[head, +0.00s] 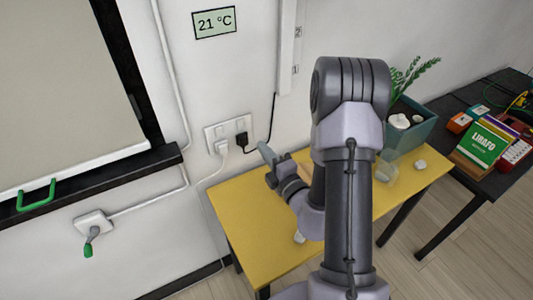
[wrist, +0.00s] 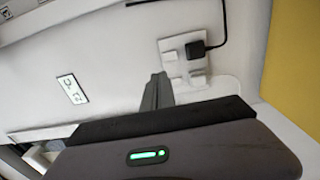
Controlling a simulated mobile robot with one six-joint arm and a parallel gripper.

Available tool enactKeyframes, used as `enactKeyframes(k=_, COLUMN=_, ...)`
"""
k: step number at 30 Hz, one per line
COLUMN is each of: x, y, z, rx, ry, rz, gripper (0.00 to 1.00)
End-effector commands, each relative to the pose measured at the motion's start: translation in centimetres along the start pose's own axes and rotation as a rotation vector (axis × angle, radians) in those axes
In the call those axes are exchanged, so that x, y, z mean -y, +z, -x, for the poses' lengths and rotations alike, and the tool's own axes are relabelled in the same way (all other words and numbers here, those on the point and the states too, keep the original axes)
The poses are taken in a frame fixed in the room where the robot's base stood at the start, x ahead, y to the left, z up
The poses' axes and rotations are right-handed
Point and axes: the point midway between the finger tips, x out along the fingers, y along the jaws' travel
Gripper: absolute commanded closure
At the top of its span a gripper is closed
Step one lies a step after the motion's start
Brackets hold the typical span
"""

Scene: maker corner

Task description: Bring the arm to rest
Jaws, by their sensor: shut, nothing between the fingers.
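My arm rises in front of the yellow table (head: 240,205) in the head view and bends toward the wall. My gripper (head: 266,152) is shut and empty, over the table's back left edge, close to the wall sockets (head: 228,134). In the wrist view the fingers of my gripper (wrist: 157,92) show together as one dark shape, with the sockets (wrist: 184,55) behind them. The arm hides the middle of the table.
A teal planter (head: 412,132) with a plant and a white object (head: 420,165) stand on the table's right. A dark table (head: 470,180) holds a green box (head: 484,143) at the right. A switch with a green-tipped lever (head: 92,228) is at lower left.

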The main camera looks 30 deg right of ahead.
Motion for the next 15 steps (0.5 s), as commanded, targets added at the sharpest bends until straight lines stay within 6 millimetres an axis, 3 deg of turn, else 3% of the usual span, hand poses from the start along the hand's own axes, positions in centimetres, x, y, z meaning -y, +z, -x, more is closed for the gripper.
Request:
enactKeyframes(k=5, x=-0.03, y=-0.01, z=1.15, rx=0.001, ry=-0.001, rz=-0.001, gripper=1.0)
enactKeyframes(k=15, x=-0.04, y=-0.04, z=1.19, rx=0.0, ry=-0.001, rz=0.0, gripper=1.0)
